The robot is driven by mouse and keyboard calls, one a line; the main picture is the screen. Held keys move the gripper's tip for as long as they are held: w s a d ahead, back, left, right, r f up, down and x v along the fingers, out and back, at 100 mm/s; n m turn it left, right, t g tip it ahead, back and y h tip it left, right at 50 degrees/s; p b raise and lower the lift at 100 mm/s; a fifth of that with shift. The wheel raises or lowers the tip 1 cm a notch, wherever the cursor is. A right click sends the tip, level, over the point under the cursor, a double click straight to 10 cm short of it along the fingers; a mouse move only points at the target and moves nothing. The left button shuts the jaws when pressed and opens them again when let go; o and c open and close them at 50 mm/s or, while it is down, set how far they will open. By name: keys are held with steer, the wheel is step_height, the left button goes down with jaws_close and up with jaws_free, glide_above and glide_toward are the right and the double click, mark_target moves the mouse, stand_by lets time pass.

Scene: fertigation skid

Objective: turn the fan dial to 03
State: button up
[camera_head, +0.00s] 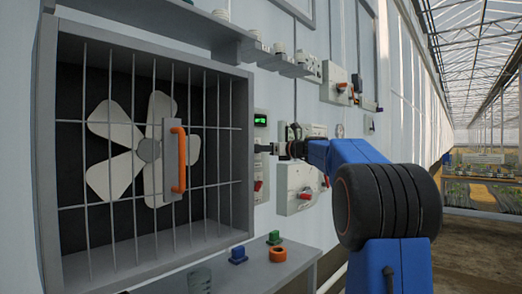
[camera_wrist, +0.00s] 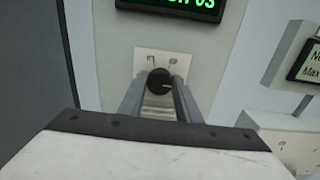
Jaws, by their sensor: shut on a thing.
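The fan dial (camera_wrist: 159,82) is a small dark round knob on a pale plate in the wrist view. My gripper (camera_wrist: 160,96) has its two fingers on either side of the dial and is shut on it. Above the dial a dark display (camera_wrist: 172,5) shows green characters ending in 03; its top is cut off. In the head view the display (camera_head: 261,120) glows green on a narrow wall panel, and my gripper (camera_head: 268,148) reaches the panel just below it. The dial itself is hidden there by the gripper.
The caged fan (camera_head: 148,150) with an orange handle (camera_head: 179,160) is left of the panel. A red switch (camera_head: 258,186) sits below the gripper. Other wall boxes (camera_head: 298,188) stand close on the right. A shelf (camera_head: 215,275) below holds small green, blue and orange parts.

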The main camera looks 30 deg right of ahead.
steer(key=shift+f, duration=0.1)
steer(key=o, duration=1.1)
steer(key=shift+c, duration=0.2)
steer(key=shift+s, duration=0.1)
steer(key=v, duration=1.7)
steer(key=shift+s+d, duration=0.1)
steer(key=shift+s, duration=0.05)
